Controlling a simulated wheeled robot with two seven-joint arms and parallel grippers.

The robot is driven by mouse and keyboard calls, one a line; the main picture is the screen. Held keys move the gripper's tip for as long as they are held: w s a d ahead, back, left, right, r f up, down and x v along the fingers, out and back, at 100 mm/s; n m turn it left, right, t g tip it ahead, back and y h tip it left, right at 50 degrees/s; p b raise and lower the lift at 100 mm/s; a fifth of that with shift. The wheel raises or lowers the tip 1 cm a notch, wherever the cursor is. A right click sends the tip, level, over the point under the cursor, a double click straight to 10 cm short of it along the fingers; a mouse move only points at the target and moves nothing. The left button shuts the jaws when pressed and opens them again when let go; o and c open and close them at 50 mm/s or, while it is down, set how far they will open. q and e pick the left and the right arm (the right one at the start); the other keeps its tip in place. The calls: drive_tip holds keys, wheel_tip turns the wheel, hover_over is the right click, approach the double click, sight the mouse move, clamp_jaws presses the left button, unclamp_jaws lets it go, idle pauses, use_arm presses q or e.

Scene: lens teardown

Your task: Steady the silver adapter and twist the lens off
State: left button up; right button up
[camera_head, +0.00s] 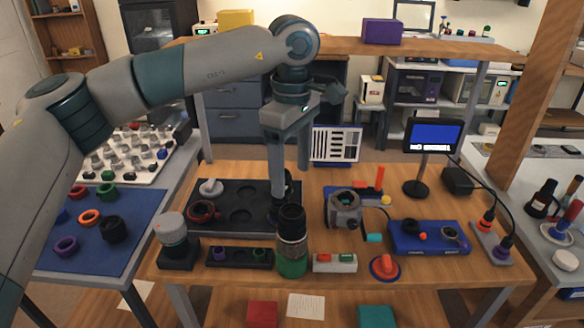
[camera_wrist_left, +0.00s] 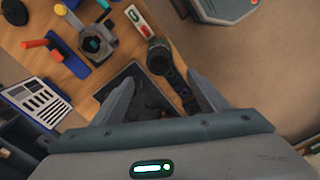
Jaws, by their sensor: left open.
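A tall black lens (camera_head: 291,218) stands upright in a green base (camera_head: 291,264) near the table's front edge. A greyish band shows around the lens; I cannot tell if this is the silver adapter. My left gripper (camera_head: 291,182) points down, open and empty, above and behind the lens. In the left wrist view the lens (camera_wrist_left: 159,56) lies ahead of the open left gripper (camera_wrist_left: 161,79), apart from both fingers. My right gripper is not in view.
A grey ring-shaped fixture (camera_head: 345,208) stands right of the lens. A silver-topped cylinder (camera_head: 172,228) on a black block stands left. A black tray (camera_head: 228,190) lies behind. A red-knobbed part (camera_head: 384,267) and a blue tray (camera_head: 408,248) lie at the right.

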sight(292, 211)
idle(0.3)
use_arm(q)
drive_tip(key=shift+f, duration=6)
drive_tip(key=shift+c, duration=0.3)
